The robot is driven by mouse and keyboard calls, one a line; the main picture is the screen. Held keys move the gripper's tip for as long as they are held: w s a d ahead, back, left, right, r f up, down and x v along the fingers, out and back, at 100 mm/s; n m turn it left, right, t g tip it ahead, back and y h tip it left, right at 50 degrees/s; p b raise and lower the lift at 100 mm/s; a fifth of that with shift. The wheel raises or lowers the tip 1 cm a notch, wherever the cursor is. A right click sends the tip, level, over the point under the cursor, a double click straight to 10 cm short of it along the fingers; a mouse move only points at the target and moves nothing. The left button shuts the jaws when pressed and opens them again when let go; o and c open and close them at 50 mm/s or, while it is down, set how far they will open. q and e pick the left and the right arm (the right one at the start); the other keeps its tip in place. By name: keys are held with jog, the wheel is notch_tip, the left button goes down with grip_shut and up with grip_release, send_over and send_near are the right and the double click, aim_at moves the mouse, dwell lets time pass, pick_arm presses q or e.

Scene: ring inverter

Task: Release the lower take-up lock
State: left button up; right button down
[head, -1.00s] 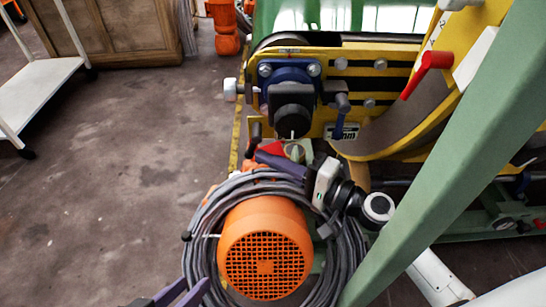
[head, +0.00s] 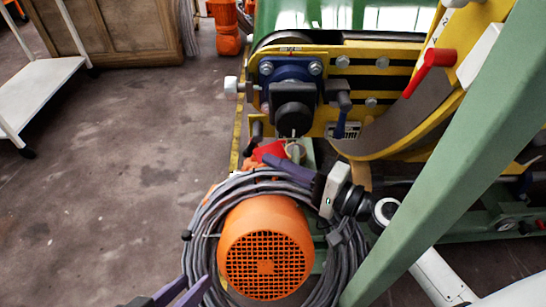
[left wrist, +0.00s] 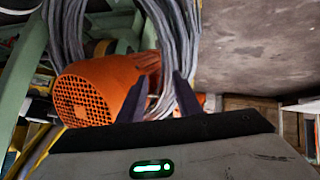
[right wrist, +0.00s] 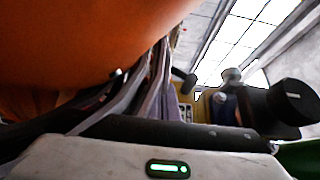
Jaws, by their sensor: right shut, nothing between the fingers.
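A blue clamp block (head: 290,68) with a black round knob (head: 292,108) sits on the yellow frame plate. A blue-gripped lever (head: 341,122) hangs downward to its right. A red piece (head: 268,150) lies below the knob. I cannot tell for certain which part is the lower take-up lock. My right gripper (head: 268,159) is shut and empty, its purple fingertips close beside the red piece; contact is unclear. The knob shows at the right wrist view's right side (right wrist: 290,102). My left gripper (head: 196,282) is open and empty by the cable coil; its fingers also show in the left wrist view (left wrist: 160,82).
An orange motor (head: 265,248) ringed by grey cable coils (head: 200,215) stands in front. A green diagonal beam (head: 450,150) crosses the right side. A red lever (head: 428,70) is on the yellow curved guide. The floor at left is clear up to a white cart (head: 45,85).

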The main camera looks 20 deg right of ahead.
jog(key=v, duration=0.5)
jog(key=shift+s+d, duration=0.1)
jog(key=shift+s, duration=0.05)
pick_arm(q)
jog(key=shift+w+r, duration=0.1)
jog(key=shift+r, duration=0.2)
jog(key=c, duration=0.7)
pick_arm(e)
jog(key=shift+w+a, duration=0.2)
jog(key=shift+w, duration=0.05)
pick_arm(q)
jog(key=shift+f, duration=0.4)
grip_shut()
pick_arm(e)
jog(key=x, duration=0.7)
pick_arm(q)
jog(key=shift+a, duration=0.1)
pick_arm(e)
jog(key=shift+s+d, duration=0.1)
